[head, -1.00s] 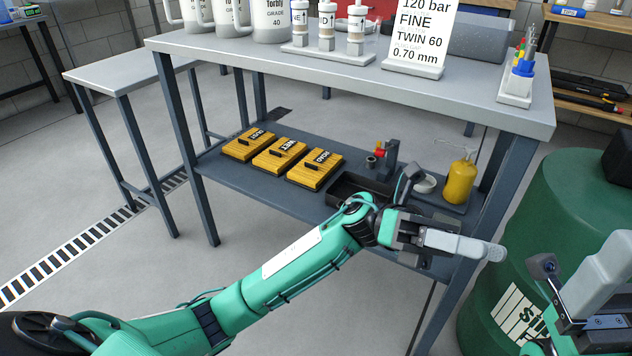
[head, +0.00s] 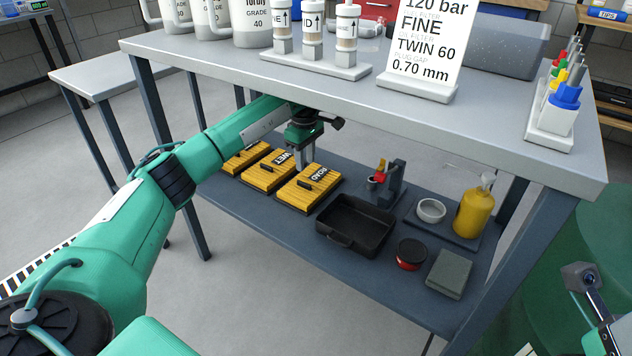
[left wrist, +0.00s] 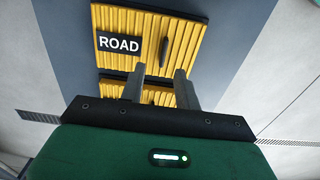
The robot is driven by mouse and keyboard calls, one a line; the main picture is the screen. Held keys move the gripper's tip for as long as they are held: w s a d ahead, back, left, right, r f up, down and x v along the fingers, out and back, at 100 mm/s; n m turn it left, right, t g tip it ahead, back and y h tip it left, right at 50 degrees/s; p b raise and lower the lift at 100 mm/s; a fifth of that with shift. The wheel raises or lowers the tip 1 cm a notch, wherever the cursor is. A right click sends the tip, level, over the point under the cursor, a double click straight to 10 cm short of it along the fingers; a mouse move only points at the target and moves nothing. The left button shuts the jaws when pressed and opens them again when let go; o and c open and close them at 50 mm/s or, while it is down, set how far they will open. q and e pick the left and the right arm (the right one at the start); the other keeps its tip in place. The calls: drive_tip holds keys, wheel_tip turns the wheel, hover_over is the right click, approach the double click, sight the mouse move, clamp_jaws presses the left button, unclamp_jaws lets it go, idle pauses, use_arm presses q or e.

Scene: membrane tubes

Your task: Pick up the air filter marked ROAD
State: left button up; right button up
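The air filter marked ROAD (head: 312,187) is a yellow ribbed block with a dark handle and black label. It lies at the right end of a row of yellow filters on the lower shelf. It also shows in the left wrist view (left wrist: 185,38), label upright. My left gripper (head: 306,163) points down under the tabletop, beside the filter's far-left edge. In the left wrist view its two fingers (left wrist: 157,78) are apart with nothing gripped, just short of the filter's handle. Part of my right gripper (head: 594,306) is at the lower right edge; its fingers are unclear.
The WET filter (head: 266,178) and another yellow filter (head: 245,160) lie to the left. A black tray (head: 352,228), red-and-black tin (head: 410,254), grey box (head: 450,273) and yellow bottle (head: 474,212) stand to the right. The tabletop (head: 300,85) overhangs the shelf.

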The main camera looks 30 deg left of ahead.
sight(304, 183)
use_arm(q)
drive_tip(key=f+b, duration=0.1)
drive_tip(key=f, duration=0.1)
drive_tip(key=f+b, duration=0.3)
drive_tip(key=f, duration=0.2)
drive_tip(key=shift+s+a+f, duration=0.1)
drive_tip(key=shift+s, duration=0.2)
drive_tip(key=shift+c, duration=0.4)
clamp_jaws()
